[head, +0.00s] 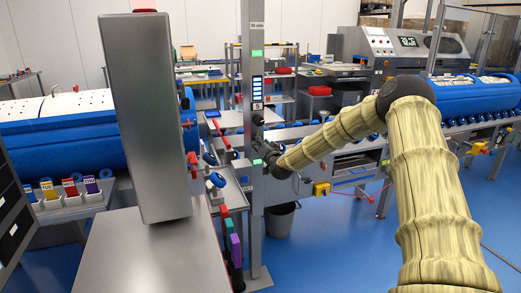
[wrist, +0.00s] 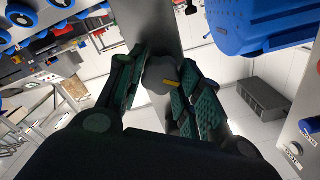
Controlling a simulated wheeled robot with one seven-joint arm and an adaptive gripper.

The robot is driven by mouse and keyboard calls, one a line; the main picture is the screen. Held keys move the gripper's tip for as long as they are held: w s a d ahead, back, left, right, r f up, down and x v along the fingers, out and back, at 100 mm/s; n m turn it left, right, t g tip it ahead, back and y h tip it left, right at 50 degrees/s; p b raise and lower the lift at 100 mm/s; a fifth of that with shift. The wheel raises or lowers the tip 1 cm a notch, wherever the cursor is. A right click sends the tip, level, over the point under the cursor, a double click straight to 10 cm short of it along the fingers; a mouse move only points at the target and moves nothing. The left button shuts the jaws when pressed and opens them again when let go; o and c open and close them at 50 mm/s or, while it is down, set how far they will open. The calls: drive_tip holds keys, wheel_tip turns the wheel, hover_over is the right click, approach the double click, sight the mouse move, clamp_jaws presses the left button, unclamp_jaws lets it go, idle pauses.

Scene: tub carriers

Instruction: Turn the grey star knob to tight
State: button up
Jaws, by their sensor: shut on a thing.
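The grey star knob (wrist: 160,76) shows in the wrist view between my two finger pads, in front of a grey post (wrist: 148,25). A yellow mark (wrist: 178,89) lies on the knob, angled toward the lower right. My gripper (wrist: 164,64) is shut on the knob, one pad on each side, hiding its edges. In the head view my gripper (head: 268,157) reaches the tall post (head: 251,205) at about mid-height, and the knob is hidden behind it. I cannot read any tight marking.
A tall grey cabinet (head: 150,120) stands close on the left, before a blue drum (head: 60,130). Red, teal and purple handles (head: 235,250) hang left of the post. A bin (head: 279,219) stands behind it. Another blue drum (head: 470,97) lies at right. Blue floor (head: 340,240) is open below my arm.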

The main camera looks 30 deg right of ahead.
drive_tip(key=m+b, duration=1)
drive_tip(key=m, duration=0.1)
drive_tip(key=shift+d+f, duration=0.2)
drive_tip(key=shift+f, duration=0.15)
drive_tip(key=shift+m+b, duration=0.3)
drive_tip(key=shift+b, duration=0.05)
drive_tip(key=o, duration=1)
drive_tip(key=shift+s+d, duration=0.1)
drive_tip(key=shift+o, duration=0.2)
drive_tip(key=shift+r, duration=0.1)
drive_tip(key=shift+a, duration=0.25)
drive_tip(key=v, duration=1.1)
drive_tip(key=shift+s, duration=0.4)
